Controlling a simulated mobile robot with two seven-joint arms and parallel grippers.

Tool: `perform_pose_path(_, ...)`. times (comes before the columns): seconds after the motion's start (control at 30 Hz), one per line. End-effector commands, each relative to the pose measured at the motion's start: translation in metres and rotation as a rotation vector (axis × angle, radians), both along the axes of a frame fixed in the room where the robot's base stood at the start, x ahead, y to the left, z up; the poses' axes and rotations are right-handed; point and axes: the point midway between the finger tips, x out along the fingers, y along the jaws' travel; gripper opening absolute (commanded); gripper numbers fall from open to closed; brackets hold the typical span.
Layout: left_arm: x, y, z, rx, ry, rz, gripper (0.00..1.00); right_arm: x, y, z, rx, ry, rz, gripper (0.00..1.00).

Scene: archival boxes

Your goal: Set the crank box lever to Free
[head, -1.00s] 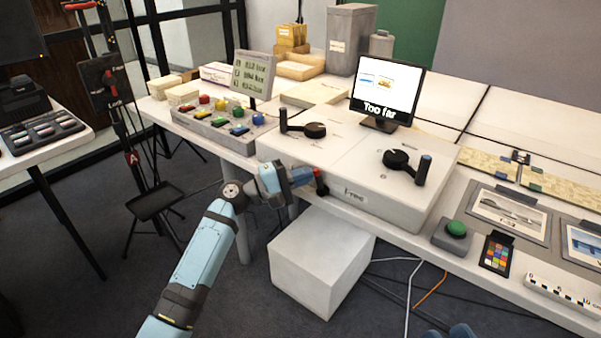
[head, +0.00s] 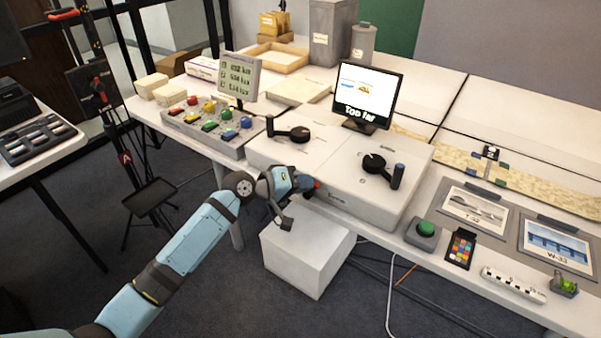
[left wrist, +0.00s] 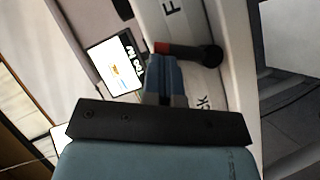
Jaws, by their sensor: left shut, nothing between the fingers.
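The white crank box (head: 372,208) stands at the table's front edge with two black cranks on top, the left crank (head: 300,134) and the right crank (head: 374,163). Its front lever, black with a red end (left wrist: 190,50), shows in the left wrist view between a letter "F" and the letters "CK". In the head view only the lever's red end (head: 317,184) shows clearly. My left gripper (head: 304,182) is shut and empty at the box front. In the left wrist view its fingertips (left wrist: 163,62) are close beside the red end; contact cannot be told. My right gripper is out of view.
A screen (head: 368,92) reading "Too far" stands behind the box. A button panel (head: 213,122) is to its left, a green button (head: 426,228) to its right. A white block (head: 305,250) sits below the box front. A tripod (head: 125,160) stands left of my arm.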

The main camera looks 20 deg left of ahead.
Motion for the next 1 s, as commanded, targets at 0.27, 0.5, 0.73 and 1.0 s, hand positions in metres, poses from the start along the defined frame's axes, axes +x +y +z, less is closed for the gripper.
perform_pose_path(0.27,-0.0015,-0.0043,0.0003,-0.003,0.001,0.000,0.00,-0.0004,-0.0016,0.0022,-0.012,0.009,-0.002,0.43)
perform_pose_path(0.5,-0.0016,-0.0048,-0.0007,-0.003,0.001,0.000,0.00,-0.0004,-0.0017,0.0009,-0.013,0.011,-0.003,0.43)
perform_pose_path(0.73,-0.0015,-0.0048,-0.0005,-0.004,0.001,0.001,0.00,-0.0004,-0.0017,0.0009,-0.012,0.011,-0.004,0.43)
perform_pose_path(1.0,-0.0005,-0.0048,0.0057,-0.004,0.001,0.001,0.00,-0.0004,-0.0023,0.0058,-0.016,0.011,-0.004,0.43)
